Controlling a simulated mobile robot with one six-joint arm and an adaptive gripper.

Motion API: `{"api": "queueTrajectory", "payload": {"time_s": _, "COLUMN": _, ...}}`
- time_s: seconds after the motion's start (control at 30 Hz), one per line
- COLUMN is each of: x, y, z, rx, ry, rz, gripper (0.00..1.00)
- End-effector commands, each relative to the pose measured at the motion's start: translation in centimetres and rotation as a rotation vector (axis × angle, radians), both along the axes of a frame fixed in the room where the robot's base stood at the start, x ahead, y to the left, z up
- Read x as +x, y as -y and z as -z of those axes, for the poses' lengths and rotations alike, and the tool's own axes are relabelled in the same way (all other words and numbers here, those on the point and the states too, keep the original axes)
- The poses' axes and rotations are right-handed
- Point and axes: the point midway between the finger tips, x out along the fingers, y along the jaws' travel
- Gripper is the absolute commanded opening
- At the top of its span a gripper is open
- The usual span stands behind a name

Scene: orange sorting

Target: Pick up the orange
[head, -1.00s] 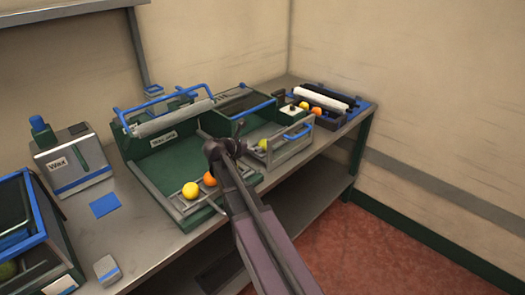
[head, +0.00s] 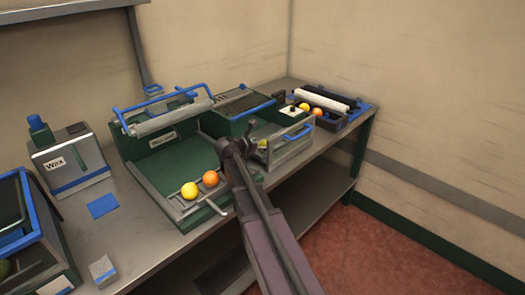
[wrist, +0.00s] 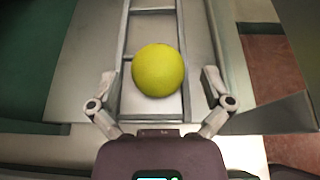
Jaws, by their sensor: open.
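An orange (head: 210,178) sits at the front of the green tray, beside a yellow fruit (head: 189,190). A second orange fruit (head: 317,112) lies in the dark tray at the far right. My gripper (head: 245,138) is to the right of the nearer orange, by the grey tray (head: 290,150). The wrist view shows my gripper (wrist: 160,80) open, its fingers apart on either side of a yellow-green fruit (wrist: 158,70) on a metal rack. Nothing is held. In the head view that fruit (head: 262,148) is mostly hidden behind my gripper.
The green tray (head: 165,165) has a raised roller and handle at its back. A wax box (head: 75,165), a blue pad (head: 103,206) and a small grey block (head: 103,272) are at the left.

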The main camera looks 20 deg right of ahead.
Motion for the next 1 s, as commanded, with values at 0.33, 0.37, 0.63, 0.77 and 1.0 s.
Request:
{"api": "queueTrajectory", "payload": {"time_s": 0.33, "x": 0.46, "y": 1.28, "z": 0.55, "rx": 0.0, "ry": -0.001, "rz": 0.0, "gripper": 1.0}}
{"api": "queueTrajectory", "payload": {"time_s": 0.37, "x": 0.46, "y": 1.28, "z": 0.54, "rx": 0.0, "ry": -0.001, "rz": 0.0, "gripper": 1.0}}
{"api": "queueTrajectory", "payload": {"time_s": 0.63, "x": 0.44, "y": 1.27, "z": 0.55, "rx": 0.0, "ry": -0.001, "rz": 0.001, "gripper": 1.0}}
{"api": "queueTrajectory", "payload": {"time_s": 0.77, "x": 0.45, "y": 1.27, "z": 0.55, "rx": 0.0, "ry": 0.0, "rz": 0.001, "gripper": 0.94}}
{"api": "queueTrajectory", "payload": {"time_s": 1.0, "x": 0.43, "y": 1.26, "z": 0.56, "rx": 0.001, "ry": -0.001, "rz": 0.001, "gripper": 0.25}}
